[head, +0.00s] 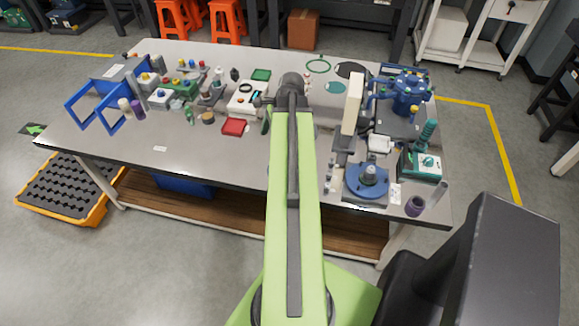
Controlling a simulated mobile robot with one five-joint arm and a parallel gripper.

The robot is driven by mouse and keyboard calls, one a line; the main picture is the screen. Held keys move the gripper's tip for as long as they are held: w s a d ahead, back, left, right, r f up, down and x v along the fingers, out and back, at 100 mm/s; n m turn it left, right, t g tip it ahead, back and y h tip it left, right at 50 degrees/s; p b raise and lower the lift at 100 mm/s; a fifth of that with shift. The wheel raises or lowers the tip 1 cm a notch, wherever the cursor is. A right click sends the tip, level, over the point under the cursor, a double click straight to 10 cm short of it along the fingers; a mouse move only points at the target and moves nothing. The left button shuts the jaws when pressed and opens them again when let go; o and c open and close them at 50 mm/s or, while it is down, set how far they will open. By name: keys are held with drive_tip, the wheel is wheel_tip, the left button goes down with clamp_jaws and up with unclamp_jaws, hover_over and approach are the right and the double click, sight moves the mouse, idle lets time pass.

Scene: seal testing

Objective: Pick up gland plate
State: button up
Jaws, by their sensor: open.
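My arm reaches forward over the grey table, and its dark end with my gripper (290,88) is above the middle of the table. The fingertips are largely hidden by my own arm, and nothing is seen held. I cannot tell for sure which thing is the gland plate. Flat pieces lie at the back right: a dark plate-like piece (351,70), a green ring (318,65) and a teal disc (335,87). The blue fixture (367,182) at the front right carries a round grey part on top.
A blue multi-port vessel (408,93) and a tall cream block (352,104) stand on the right. Blue frames (84,105) and several small parts stand on the left. A red block (235,127) lies left of my arm. The table's front left is mostly bare.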

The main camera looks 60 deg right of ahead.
drive_tip(key=s+d+r+m+t, duration=0.1)
drive_tip(key=s+d+m, duration=0.65)
drive_tip(key=s, duration=0.25)
drive_tip(key=shift+n+h, duration=0.3)
drive_tip(key=shift+n, duration=0.25)
drive_tip(key=b+x, duration=1.1)
drive_tip(key=x, duration=0.1)
drive_tip(key=shift+s+d, duration=0.1)
drive_tip(key=shift+s, duration=0.05)
drive_tip(key=shift+f, duration=0.2)
drive_tip(key=shift+w+r, duration=0.1)
drive_tip(key=shift+w, duration=0.1)
drive_tip(key=b+x, duration=0.5)
drive_tip(key=c, duration=1.7)
